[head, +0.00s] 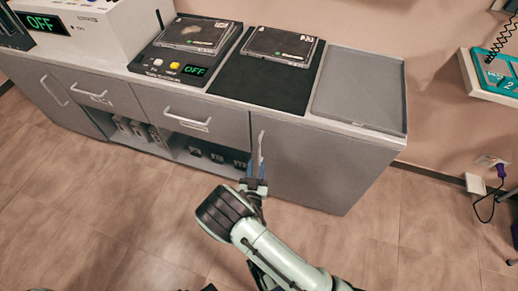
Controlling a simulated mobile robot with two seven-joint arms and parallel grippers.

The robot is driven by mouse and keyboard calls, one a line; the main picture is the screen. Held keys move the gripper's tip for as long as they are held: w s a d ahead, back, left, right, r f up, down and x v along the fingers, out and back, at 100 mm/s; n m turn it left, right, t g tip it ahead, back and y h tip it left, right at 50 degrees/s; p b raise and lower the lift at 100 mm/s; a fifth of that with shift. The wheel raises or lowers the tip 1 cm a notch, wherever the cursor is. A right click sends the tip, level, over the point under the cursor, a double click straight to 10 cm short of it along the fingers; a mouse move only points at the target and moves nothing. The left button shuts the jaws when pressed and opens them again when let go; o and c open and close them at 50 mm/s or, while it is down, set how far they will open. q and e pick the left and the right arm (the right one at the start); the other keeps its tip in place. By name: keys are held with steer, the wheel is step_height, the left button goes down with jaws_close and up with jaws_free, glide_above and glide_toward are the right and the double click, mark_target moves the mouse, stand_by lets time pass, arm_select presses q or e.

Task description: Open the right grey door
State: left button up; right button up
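The right grey door (322,168) is the wide front panel at the right end of the cabinet. It looks shut, flush with the cabinet front. Its pale upright handle (261,142) is near its left edge. My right gripper (257,166) is at the lower end of this handle, with its bluish fingertips pointing up at it. The fingers overlap the handle in the picture, and I cannot tell whether they are closed on it. My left gripper is out of view.
The counter holds a flat grey tray (365,88), a black mat (265,84) and a device with an OFF display (193,70). An open shelf (180,143) with small items is left of the door. The floor (375,240) in front is clear. A cable and plug (500,171) hang at right.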

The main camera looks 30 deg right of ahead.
mark_target(259, 149)
steer(key=b+x, duration=0.1)
steer(key=x, duration=0.8)
steer(key=shift+b, duration=0.4)
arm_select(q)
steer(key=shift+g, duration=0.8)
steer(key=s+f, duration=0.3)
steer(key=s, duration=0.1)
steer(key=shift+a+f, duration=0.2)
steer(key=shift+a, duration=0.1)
arm_select(e)
steer(key=shift+s, duration=0.1)
jaws_close()
